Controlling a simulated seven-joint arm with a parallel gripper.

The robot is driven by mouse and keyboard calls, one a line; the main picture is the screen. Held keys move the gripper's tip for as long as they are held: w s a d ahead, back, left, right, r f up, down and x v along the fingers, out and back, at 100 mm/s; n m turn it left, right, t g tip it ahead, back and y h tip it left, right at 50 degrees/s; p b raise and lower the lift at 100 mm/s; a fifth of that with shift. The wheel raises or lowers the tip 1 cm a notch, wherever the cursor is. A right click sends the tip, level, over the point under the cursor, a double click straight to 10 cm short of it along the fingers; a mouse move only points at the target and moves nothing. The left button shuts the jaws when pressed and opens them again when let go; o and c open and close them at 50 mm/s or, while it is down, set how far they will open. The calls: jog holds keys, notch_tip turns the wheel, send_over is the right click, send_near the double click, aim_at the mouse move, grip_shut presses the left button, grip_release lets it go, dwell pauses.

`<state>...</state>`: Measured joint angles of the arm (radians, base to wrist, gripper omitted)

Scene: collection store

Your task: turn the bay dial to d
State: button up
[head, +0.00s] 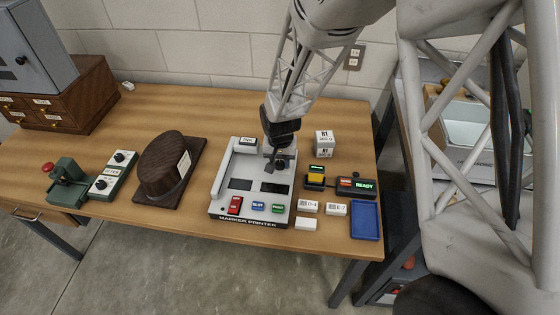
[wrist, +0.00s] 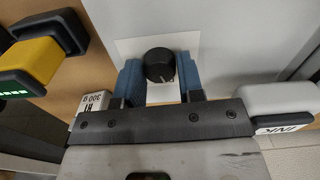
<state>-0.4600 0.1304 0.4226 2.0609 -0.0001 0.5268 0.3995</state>
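A round black dial (wrist: 160,66) on a white plate (wrist: 212,48) shows in the wrist view. It has a small pale mark, and no letters are legible around it. The two blue finger pads of my gripper (wrist: 160,82) stand on either side of the dial, very close to it. I cannot tell whether they touch it. In the head view my gripper (head: 280,160) is low over the back of the grey marker printer (head: 218,190), and the arm and hand hide the dial there.
The printer's INK part (wrist: 283,108) is right of the fingers in the wrist view. A yellow device (wrist: 35,62) and a white R1 box (head: 324,140) stand close by.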

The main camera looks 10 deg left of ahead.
aim_at(280, 163)
jog(key=o, duration=0.3)
jog(key=shift+o, duration=0.2)
jog(key=shift+r, duration=0.1)
jog(key=shift+r, duration=3.8)
